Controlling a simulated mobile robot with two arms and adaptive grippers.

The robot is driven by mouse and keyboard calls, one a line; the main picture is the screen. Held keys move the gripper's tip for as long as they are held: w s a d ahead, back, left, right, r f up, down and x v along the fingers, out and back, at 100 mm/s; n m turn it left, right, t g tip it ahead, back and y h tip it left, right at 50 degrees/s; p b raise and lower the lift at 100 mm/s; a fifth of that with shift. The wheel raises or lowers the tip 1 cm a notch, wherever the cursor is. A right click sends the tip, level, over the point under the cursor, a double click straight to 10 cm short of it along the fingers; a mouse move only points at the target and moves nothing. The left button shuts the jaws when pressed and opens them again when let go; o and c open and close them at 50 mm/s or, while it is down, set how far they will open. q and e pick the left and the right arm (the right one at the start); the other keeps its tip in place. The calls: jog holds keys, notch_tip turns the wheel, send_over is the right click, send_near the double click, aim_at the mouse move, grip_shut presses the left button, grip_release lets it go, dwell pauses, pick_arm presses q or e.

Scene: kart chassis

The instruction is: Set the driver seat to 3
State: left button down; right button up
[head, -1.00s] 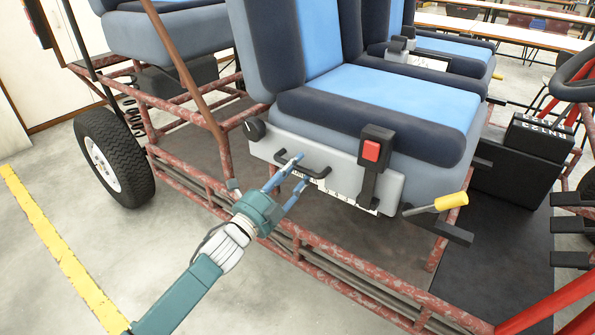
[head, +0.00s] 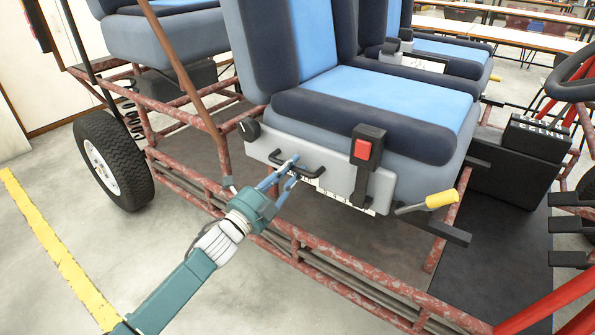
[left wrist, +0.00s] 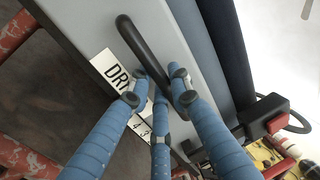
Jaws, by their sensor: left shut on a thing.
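The driver seat (head: 390,105) is blue and dark navy, with a grey side panel (head: 340,180) facing me in the head view. A black bar handle (head: 312,165) sticks out of that panel. My left gripper (head: 289,172) is shut on this handle. In the left wrist view its blue fingers (left wrist: 160,90) close around the lower part of the handle (left wrist: 143,45). A white scale plate (left wrist: 112,70) starting "DR" shows beside the fingers; they hide part of it. A scale strip (head: 345,200) shows under the panel, too small to read. My right gripper is not in view.
The panel also carries a black knob (head: 249,130), a black lever with a red button (head: 363,150) and a yellow-handled lever (head: 440,200). Rusty red frame tubes (head: 330,275) run below the seat. A tyre (head: 115,160) stands at left, with open floor in front.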

pick_arm(q)
jog(key=shift+w+a+y, duration=0.3)
jog(key=shift+w+a, duration=0.45)
jog(key=shift+a, duration=0.25)
jog(key=c, duration=1.6)
grip_release()
jog(key=shift+s, duration=0.1)
jog(key=shift+c, duration=0.2)
jog(key=shift+d, duration=0.1)
jog(key=shift+s, duration=0.2)
jog(key=v, duration=1.1)
jog(key=shift+s+a+f, duration=0.2)
jog(key=shift+s+a, duration=0.05)
jog(key=shift+a, duration=0.05)
jog(key=shift+o, duration=0.4)
